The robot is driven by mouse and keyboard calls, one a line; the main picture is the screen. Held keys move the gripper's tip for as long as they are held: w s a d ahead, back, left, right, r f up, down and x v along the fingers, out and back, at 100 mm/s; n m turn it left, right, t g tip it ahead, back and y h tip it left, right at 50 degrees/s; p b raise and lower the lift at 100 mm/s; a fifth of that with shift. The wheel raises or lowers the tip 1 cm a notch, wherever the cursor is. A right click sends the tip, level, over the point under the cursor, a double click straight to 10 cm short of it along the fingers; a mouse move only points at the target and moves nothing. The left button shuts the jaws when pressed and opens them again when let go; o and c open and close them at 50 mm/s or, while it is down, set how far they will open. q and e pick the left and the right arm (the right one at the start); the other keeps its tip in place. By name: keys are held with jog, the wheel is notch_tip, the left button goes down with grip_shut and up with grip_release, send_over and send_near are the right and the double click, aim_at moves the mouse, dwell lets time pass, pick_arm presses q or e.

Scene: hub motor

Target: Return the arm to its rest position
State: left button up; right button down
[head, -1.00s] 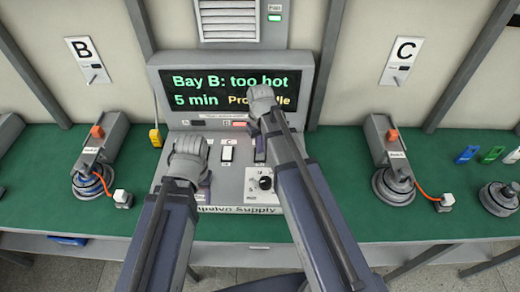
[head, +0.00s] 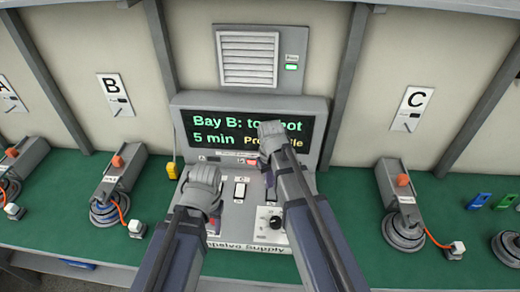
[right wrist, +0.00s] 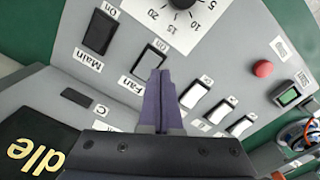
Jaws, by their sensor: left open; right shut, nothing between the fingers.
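My left gripper (head: 212,218) is open, by the lower left of the console. Its fingers are mostly hidden behind my grey wrist in the head view. My right gripper (head: 268,180) is over the middle of the console, its wrist covering part of the screen. In the right wrist view its purple fingers (right wrist: 160,88) are shut together, with nothing between them. Their tips appear beside the Fan switch (right wrist: 150,60); I cannot tell whether they touch the panel. Both arms reach forward. The console (head: 319,150) has a screen (head: 215,137) reading "Bay B: too hot", "5 min", partly covered.
The Main switch (right wrist: 101,32), a dial (right wrist: 182,4) and a red button (right wrist: 263,68) are on the panel near my right fingers. Motor stations B (head: 118,190) and C (head: 400,205) flank the console. The green bench (head: 345,200) has bare areas beside it.

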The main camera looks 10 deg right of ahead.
jog(key=s+a+n+h, duration=0.1)
jog(key=s+a, duration=0.8)
jog(key=s, duration=0.4)
